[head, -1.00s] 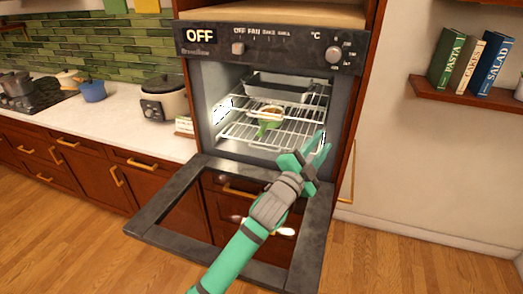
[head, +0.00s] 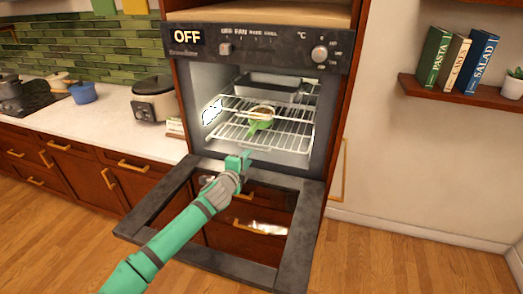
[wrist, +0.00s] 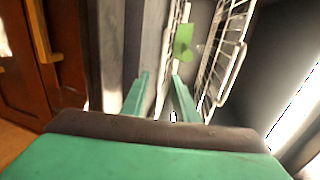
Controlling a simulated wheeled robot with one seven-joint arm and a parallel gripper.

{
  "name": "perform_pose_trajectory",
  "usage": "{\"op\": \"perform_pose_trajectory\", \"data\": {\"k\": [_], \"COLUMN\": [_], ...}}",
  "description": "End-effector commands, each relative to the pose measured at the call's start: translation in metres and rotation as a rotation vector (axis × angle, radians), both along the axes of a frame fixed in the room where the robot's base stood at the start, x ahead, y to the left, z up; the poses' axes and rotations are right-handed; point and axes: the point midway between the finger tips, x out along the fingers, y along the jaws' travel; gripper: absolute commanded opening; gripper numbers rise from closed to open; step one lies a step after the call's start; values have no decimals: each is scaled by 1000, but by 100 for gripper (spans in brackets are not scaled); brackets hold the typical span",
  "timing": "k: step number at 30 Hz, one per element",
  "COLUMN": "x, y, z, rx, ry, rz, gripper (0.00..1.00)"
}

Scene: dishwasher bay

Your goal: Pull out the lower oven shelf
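My gripper (head: 243,157) is just in front of the shelf's front edge, low at the oven mouth.
The upper shelf (head: 298,107) holds a dark baking tray (head: 268,87). The oven door (head: 290,235) hangs open below, under my arm. A counter with a cooker (head: 152,98) stands at left. Open floor lies at right.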

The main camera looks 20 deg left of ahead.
Motion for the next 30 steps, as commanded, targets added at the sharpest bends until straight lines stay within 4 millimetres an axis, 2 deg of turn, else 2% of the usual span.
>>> {"op": "perform_pose_trajectory", "data": {"k": [9,15,21,30], "x": [53,79,91,93], "y": [-1,-4,-5,-4], "z": [-10,-16,-19,-19], "rx": [-1,-1,-3,-3], "ry": [0,0,-1,-1], "rz": [1,-1,-1,0], "gripper": [27,27,27,27]}}
